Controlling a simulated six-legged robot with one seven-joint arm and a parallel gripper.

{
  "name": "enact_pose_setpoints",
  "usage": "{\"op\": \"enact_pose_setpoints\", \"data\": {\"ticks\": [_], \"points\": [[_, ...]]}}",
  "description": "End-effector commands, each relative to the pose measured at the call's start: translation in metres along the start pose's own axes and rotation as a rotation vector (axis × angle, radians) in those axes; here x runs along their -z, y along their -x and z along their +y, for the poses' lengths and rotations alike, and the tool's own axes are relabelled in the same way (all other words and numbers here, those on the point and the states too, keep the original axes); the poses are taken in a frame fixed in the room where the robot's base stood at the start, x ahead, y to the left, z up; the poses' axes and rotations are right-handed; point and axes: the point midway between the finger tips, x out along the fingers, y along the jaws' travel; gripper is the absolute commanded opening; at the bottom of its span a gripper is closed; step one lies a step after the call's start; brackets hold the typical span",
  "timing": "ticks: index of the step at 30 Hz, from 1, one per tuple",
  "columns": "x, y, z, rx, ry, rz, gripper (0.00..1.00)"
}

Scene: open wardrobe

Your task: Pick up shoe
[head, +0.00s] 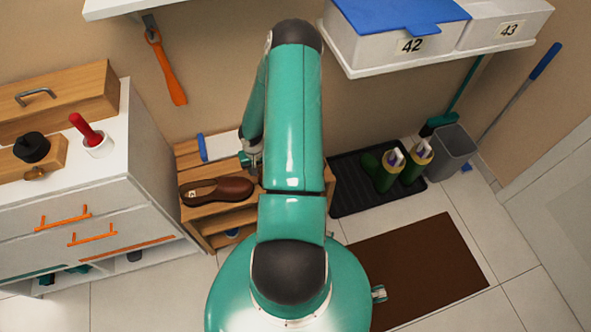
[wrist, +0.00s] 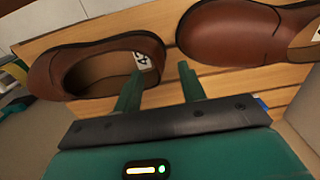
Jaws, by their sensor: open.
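A brown leather shoe (head: 217,190) lies on the top of a wooden shoe rack (head: 235,219) in the head view. In the wrist view two brown shoes lie side by side on the wooden slats: a left one (wrist: 95,62) with its opening and a numbered label showing, and a right one (wrist: 235,35) cut off by the picture edge. My gripper (wrist: 160,85) is open, its two green fingers pointing toward the gap between the shoes, near the left one. In the head view my arm hides most of the gripper and the right shoe.
A white drawer cabinet (head: 142,185) stands left of the rack. A black tray (head: 350,190) with green boots (head: 385,172) lies to the right, beside a grey bin (head: 452,150). A shelf (head: 440,58) with boxes hangs above. A brown mat (head: 425,265) lies on the floor.

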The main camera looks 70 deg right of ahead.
Motion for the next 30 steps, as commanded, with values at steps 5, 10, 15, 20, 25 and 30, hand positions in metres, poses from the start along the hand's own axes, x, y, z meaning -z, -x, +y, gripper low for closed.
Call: {"op": "enact_pose_setpoints", "data": {"ticks": [5,10,15,20,25,30], "points": [[0.000,-0.025,0.002,0.002,0.000,-0.001,0.41],[0.000,-0.032,0.002,0.001,0.000,0.000,0.41],[0.000,-0.032,0.002,0.000,0.000,0.000,0.39],[0.000,-0.032,0.002,0.000,0.000,0.000,0.07],[0.001,-0.032,0.002,-0.001,0.000,0.000,0.00],[0.001,-0.031,0.002,-0.001,0.000,0.001,0.00]]}}
